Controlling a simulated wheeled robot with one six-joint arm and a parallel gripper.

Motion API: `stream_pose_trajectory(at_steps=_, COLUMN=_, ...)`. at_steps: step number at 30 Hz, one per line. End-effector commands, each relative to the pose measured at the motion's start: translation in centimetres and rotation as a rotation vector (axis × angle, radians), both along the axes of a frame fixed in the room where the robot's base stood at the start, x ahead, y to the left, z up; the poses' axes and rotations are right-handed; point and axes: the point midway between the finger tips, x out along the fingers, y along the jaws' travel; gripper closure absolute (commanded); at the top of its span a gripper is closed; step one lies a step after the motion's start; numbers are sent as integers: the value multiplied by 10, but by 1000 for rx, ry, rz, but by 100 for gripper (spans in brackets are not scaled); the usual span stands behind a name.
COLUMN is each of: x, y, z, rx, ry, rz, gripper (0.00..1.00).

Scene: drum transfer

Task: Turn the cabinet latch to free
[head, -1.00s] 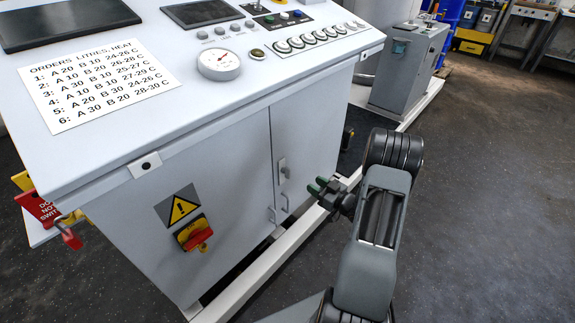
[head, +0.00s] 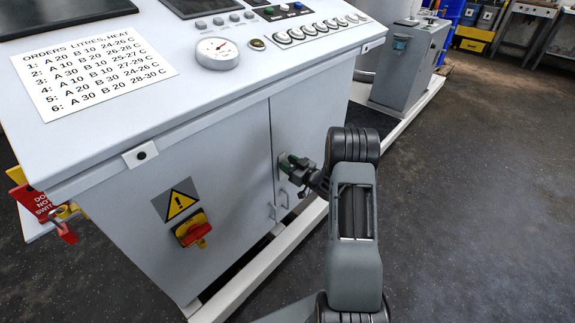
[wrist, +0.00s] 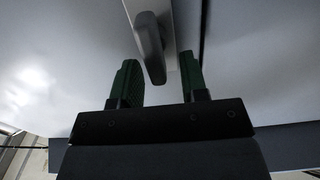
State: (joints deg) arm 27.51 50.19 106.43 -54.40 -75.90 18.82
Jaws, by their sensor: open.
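The cabinet (head: 220,160) is a light grey console with two front doors. Its latch is a small grey lever on a plate beside the door seam; in the wrist view the latch (wrist: 150,48) hangs nearly upright, slightly slanted. My gripper (head: 290,161) is at the latch in the head view and largely covers it. In the wrist view my gripper (wrist: 160,80) is open, with one green finger on each side of the lever's lower end. Gaps show between lever and fingers, so I see no grip on it.
A red-and-yellow rotary switch (head: 193,229) sits below a warning sign (head: 180,202) on the left door. A white floor rail (head: 265,262) runs along the cabinet's foot. The dark floor at right is clear.

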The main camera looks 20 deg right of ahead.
Motion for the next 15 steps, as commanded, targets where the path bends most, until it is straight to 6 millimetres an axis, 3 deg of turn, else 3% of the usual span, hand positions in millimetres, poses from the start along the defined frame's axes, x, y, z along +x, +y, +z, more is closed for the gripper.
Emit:
stream_pose_trajectory(at_steps=10, x=2, y=1, z=0, rx=0, ry=1, rz=0, gripper=60)
stream_pose_trajectory(at_steps=15, x=2, y=1, z=0, rx=0, ry=1, rz=0, gripper=76)
